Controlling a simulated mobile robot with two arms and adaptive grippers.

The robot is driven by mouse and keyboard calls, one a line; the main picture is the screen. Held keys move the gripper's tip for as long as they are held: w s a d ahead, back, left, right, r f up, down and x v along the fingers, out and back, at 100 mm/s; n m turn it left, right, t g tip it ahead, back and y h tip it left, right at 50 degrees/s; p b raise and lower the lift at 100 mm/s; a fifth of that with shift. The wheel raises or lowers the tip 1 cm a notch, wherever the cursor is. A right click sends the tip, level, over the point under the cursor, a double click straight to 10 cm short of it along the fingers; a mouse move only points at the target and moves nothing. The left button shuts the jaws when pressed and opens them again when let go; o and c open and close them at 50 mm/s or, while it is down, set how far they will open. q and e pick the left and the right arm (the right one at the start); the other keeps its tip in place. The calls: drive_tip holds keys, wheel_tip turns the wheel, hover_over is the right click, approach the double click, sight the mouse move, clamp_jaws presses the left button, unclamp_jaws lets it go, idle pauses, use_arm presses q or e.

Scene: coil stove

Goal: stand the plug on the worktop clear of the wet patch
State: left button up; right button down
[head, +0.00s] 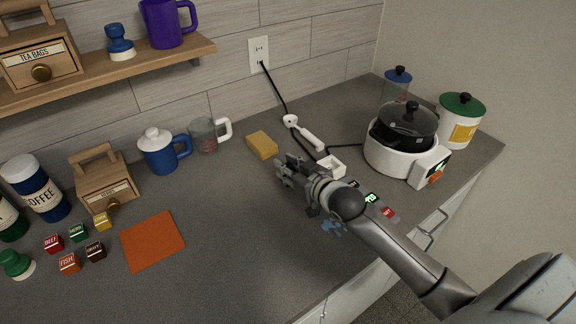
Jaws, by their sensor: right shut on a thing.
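My right gripper (283,172) reaches in from the lower right and is above the worktop (230,225), its fingers toward the back left. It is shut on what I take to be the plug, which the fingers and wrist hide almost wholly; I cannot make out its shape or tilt. A bluish wet patch (333,227) lies on the worktop just below my right wrist in the picture. My left gripper is not in view.
White power pieces (311,138) and black cords lie behind my gripper, below the wall socket (259,54). A yellow sponge (262,145) lies left of them. A white cooker (393,154) stands right. An orange mat (152,241) lies left; bare worktop lies between it and my gripper.

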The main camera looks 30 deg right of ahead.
drive_tip(key=shift+f, duration=0.1)
drive_tip(key=c, duration=1.3)
unclamp_jaws()
drive_tip(key=shift+o, duration=0.2)
drive_tip(key=shift+r, duration=0.2)
drive_tip(key=b+v, duration=0.1)
drive_tip(key=v, duration=0.9)
drive_tip(key=shift+s+f, duration=0.1)
drive_tip(key=shift+f, duration=0.05)
drive_tip(key=shift+v, duration=0.95)
